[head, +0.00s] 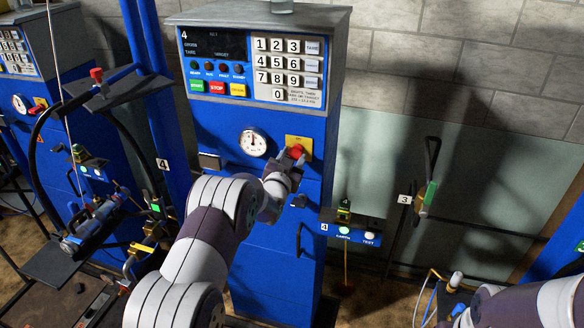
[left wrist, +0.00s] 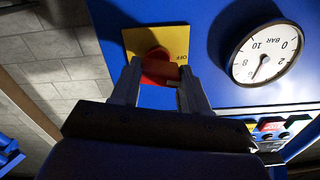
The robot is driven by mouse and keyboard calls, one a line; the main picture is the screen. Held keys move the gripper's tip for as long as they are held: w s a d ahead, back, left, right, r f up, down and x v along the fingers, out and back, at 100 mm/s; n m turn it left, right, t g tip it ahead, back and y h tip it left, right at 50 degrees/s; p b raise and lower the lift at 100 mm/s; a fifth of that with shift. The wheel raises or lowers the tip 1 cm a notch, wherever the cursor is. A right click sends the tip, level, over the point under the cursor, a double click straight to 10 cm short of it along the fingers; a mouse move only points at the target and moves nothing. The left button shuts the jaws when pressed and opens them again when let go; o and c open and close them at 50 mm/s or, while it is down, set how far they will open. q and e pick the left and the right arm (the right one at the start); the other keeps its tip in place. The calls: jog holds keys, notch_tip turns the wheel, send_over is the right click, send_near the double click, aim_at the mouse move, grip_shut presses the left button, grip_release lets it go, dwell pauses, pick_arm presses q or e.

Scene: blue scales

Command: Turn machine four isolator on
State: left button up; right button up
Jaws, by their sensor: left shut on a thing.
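The machine four isolator is a red rotary knob (head: 296,151) on a yellow plate (head: 304,142) on the front of the blue machine (head: 222,134) marked 4. In the left wrist view the red knob (left wrist: 158,68) sits on the yellow plate (left wrist: 172,42), where the word OFF shows at the right. My left gripper (head: 290,160) is shut on the knob, with one finger on each side of it; its fingers also show in the left wrist view (left wrist: 158,84). The knob's handle lies roughly level across that view. My right gripper is out of view; part of my right arm shows at the lower right.
A round pressure gauge (head: 254,143) sits left of the isolator. Above are a keypad (head: 289,70) and green, red and yellow buttons (head: 217,88). A small box with lit buttons (head: 356,235) stands at the lower right. A black-handled lever (head: 428,185) is further right.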

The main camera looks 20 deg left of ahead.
pick_arm(q)
jog(key=shift+d+m+b, duration=0.15)
jog(key=shift+m+b, duration=7.45)
jog(key=shift+b, duration=3.3)
jog(key=o, duration=1.1)
jog(key=shift+c, duration=0.2)
